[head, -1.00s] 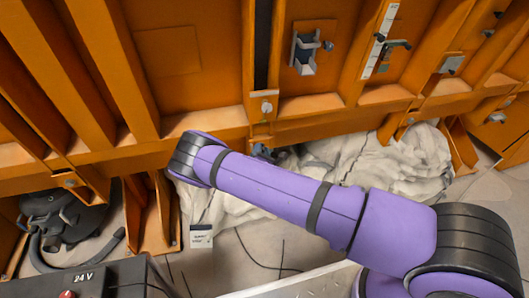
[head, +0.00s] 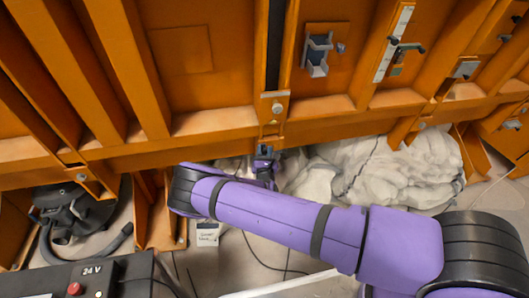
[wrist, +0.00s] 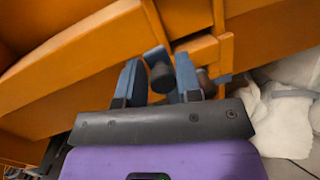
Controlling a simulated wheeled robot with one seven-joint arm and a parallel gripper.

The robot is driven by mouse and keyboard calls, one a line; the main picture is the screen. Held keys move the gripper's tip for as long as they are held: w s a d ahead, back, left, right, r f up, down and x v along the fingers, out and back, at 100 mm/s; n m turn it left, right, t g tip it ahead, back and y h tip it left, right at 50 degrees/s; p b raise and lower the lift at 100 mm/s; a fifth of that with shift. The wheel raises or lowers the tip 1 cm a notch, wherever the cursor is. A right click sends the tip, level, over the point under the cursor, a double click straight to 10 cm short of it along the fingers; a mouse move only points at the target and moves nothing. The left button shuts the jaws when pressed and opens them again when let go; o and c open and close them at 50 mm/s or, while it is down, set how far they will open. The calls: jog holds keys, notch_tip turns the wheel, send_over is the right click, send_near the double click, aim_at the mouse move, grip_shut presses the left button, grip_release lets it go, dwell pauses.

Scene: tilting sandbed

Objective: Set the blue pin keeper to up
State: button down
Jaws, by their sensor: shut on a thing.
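The blue pin keeper appears to be the small blue piece with a dark round knob (wrist: 161,77) in the wrist view, below an orange beam. In the head view it is a small dark-blue shape (head: 264,150) under the orange bracket, partly hidden by my gripper. My gripper (head: 264,168) is at the lower edge of the orange frame. In the wrist view its two blue-grey fingers (wrist: 158,74) stand either side of the knob and are shut on it. I cannot tell which setting the keeper is in.
An orange bracket with a round bolt (head: 277,108) is just above my gripper. White crumpled material (head: 390,170) lies behind my arm. A 24 V box (head: 85,280) stands at lower left.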

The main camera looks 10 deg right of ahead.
jog(key=shift+s+a+f, duration=0.1)
jog(key=shift+s+f, duration=0.05)
jog(key=shift+f, duration=0.1)
jog(key=c, duration=1)
grip_release()
jog(key=shift+o, duration=0.2)
jog(key=shift+r, duration=0.1)
jog(key=v, duration=1)
jog(key=shift+s, duration=0.3)
jog(key=shift+a, duration=0.1)
